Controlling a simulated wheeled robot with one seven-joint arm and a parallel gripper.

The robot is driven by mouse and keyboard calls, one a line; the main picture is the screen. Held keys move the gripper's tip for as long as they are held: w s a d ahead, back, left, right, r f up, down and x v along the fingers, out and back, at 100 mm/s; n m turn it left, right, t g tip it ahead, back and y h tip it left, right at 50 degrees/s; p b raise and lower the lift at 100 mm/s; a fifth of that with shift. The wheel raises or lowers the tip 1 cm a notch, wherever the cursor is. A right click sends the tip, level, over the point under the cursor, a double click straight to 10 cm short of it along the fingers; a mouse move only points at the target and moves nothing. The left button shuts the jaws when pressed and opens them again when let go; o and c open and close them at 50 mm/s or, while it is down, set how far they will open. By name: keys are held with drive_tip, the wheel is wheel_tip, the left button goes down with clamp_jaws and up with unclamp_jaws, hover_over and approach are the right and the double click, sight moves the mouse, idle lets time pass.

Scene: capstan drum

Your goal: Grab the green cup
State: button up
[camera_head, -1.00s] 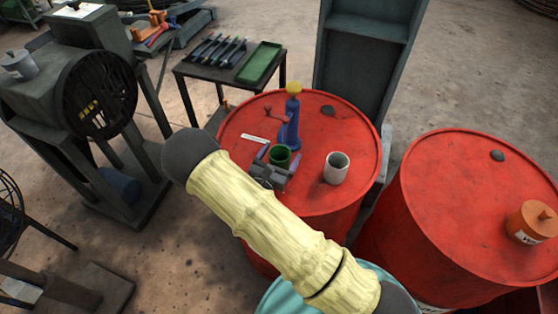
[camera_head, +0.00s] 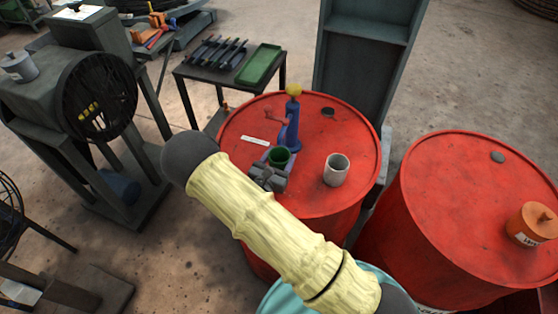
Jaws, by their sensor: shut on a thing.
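The green cup (camera_head: 279,157) stands on top of the red drum (camera_head: 345,200), left of the middle of its lid. My gripper (camera_head: 275,168) is at the cup, with its fingers on either side of it, and is shut on it. The near lower part of the cup is hidden by my gripper. My arm, in a pale yellow sleeve, reaches in from the bottom right. I cannot tell whether the cup's base touches the drum.
A blue hand-cranked device with a yellow knob (camera_head: 291,120) stands right behind the cup. A white cup (camera_head: 336,170) stands to its right on the same drum. A second red drum (camera_head: 470,200) bears an orange pot (camera_head: 532,224). A tall grey cabinet (camera_head: 365,60) stands behind.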

drive_tip(key=shift+r, duration=0.15)
drive_tip(key=shift+r+p, duration=1.45)
drive_tip(key=shift+r, duration=0.2)
drive_tip(key=v, duration=3.2)
